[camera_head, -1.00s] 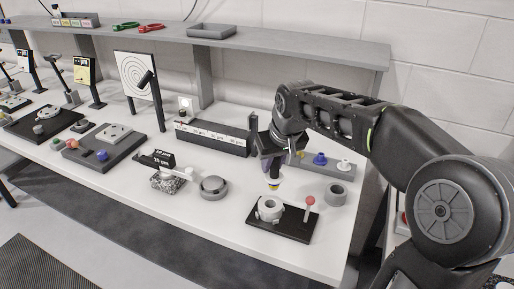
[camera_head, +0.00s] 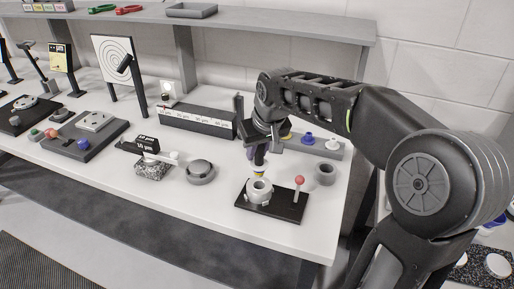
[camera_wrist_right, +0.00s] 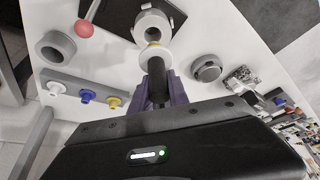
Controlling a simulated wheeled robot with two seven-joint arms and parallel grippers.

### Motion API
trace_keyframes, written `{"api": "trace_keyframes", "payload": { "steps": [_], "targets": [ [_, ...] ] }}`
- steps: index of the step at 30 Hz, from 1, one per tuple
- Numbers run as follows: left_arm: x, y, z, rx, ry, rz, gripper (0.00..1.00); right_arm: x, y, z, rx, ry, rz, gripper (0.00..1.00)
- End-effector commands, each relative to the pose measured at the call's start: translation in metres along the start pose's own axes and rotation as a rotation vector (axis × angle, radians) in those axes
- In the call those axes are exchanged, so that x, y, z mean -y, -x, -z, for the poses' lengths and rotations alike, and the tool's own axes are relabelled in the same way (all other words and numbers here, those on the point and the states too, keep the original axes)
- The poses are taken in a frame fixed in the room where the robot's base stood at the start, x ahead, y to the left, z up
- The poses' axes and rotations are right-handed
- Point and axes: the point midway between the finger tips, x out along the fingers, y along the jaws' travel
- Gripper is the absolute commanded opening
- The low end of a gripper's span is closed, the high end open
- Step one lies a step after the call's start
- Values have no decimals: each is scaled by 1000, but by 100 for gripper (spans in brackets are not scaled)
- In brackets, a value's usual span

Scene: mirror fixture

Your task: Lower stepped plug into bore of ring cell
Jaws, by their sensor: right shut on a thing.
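The stepped plug (camera_head: 259,173) has a dark handle, a white step and a yellow band, and points downward. My right gripper (camera_head: 260,156) is shut on its handle, also seen in the right wrist view (camera_wrist_right: 157,88). The ring cell (camera_head: 260,190) is a pale grey ring on a black base plate (camera_head: 284,209). The plug's lower end is right above or at the bore; I cannot tell whether it has entered. In the right wrist view the plug's white step (camera_wrist_right: 154,56) appears close beside the ring cell (camera_wrist_right: 152,24). My left gripper is not in view.
A red-knobbed lever (camera_head: 299,181) stands on the base plate, right of the ring cell. A loose grey ring (camera_head: 325,174) lies behind it. A grey rack (camera_head: 322,149) holds coloured plugs. A round grey part (camera_head: 200,172) sits to the left, with clear white bench between.

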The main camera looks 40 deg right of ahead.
Motion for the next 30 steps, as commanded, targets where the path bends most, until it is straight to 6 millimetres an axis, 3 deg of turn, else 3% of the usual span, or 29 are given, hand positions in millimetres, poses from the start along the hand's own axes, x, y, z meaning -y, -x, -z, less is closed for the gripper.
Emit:
{"api": "trace_keyframes", "payload": {
  "steps": [9,30],
  "targets": [
    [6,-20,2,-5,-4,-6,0,0,-25,-10,-2,0,0,0],
    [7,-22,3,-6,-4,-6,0,0,-27,-12,-2,0,0,0]
  ]
}}
